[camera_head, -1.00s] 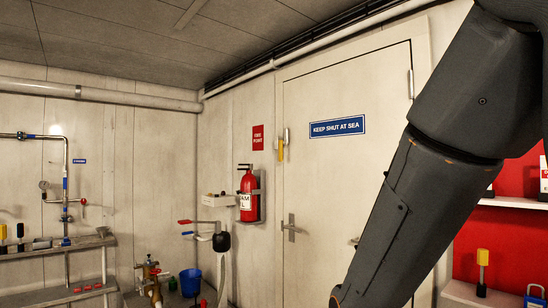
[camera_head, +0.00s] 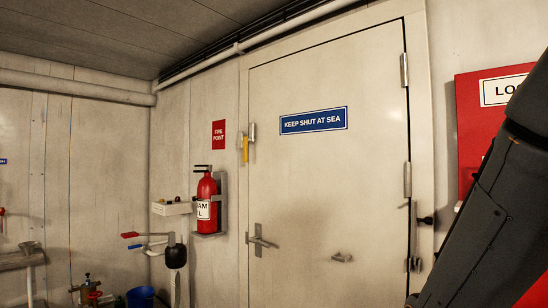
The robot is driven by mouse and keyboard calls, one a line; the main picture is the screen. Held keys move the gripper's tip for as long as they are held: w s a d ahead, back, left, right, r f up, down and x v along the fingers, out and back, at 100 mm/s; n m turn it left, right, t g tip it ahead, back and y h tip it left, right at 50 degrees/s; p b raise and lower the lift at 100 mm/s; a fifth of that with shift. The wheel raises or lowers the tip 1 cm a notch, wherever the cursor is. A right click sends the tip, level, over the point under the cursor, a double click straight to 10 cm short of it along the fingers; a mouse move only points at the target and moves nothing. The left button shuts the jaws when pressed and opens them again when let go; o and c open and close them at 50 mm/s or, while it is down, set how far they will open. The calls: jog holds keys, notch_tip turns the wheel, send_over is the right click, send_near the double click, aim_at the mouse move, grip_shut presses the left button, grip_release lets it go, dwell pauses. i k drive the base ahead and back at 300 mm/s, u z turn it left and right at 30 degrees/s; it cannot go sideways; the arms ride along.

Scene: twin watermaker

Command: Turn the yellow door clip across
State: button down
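The yellow door clip (camera_head: 245,150) hangs upright at the left edge of the pale door (camera_head: 310,190). It is beside a small metal fitting (camera_head: 253,132) at its top, left of the blue "KEEP SHUT AT SEA" sign (camera_head: 314,120). The door looks closed, with a lever handle (camera_head: 260,240) lower on its left side. My gripper is out of the picture. Only dark links of my arm show at the right edge, well apart from the clip.
A red fire extinguisher (camera_head: 207,203) hangs on the wall left of the door. A small white shelf (camera_head: 172,208) and a red-and-blue-handled fitting (camera_head: 150,242) stand out further left. A red board (camera_head: 475,130) is on the right wall. A blue bucket (camera_head: 140,297) is at the lower left.

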aim_at(251, 139)
jog(key=z, duration=0.25)
jog(key=i, duration=0.65)
jog(key=u, duration=0.45)
jog(key=i, duration=0.55)
jog(key=u, duration=0.85)
jog(key=i, duration=0.25)
jog(key=u, duration=0.35)
